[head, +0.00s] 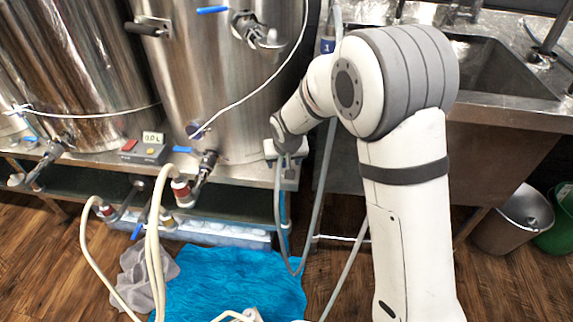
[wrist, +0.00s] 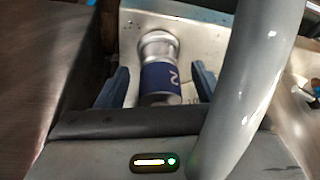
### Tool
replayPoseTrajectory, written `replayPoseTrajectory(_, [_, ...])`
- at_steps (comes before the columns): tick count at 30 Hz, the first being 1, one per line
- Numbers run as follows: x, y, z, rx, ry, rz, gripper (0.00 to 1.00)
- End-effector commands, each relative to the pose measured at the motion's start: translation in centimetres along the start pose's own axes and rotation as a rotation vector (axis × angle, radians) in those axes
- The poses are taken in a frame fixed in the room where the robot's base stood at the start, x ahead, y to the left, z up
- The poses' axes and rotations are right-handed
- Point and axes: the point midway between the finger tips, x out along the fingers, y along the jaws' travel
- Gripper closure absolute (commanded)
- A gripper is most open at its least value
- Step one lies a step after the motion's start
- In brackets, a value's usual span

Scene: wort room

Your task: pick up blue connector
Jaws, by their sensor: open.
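A silver connector with a dark blue band marked 2 (wrist: 160,82) stands out from a metal plate in the wrist view. My gripper (wrist: 160,74) is open, with one blue finger on each side of the connector. Gaps show between the fingers and the band, so I see no grip on it. In the head view my arm reaches toward the tank stand's right end, and the fingers and this connector are hidden there. Another blue-banded piece marked 1 (head: 327,46) shows behind my arm, beside the tank.
A grey hose (wrist: 252,75) crosses close in front of the wrist camera. Steel tanks (head: 225,85) stand on the left and a sink (head: 487,70) on the right. Pale hoses (head: 157,235) and a blue towel (head: 235,280) lie low in front. A bucket (head: 507,225) stands at right.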

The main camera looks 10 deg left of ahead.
Motion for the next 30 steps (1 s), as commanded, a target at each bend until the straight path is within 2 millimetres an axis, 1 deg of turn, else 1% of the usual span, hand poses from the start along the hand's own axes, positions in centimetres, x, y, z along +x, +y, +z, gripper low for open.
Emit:
replayPoseTrajectory(1, [0.37,0.0,0.02,0.0,0.0,0.0,0.38])
replayPoseTrajectory(7, [0.26,-0.03,-0.04,-0.001,0.001,0.0,0.39])
replayPoseTrajectory(26, [0.24,-0.1,-0.01,-0.002,0.0,-0.001,0.9])
replayPoseTrajectory(30, [0.22,-0.12,-0.04,-0.002,0.001,-0.001,0.91])
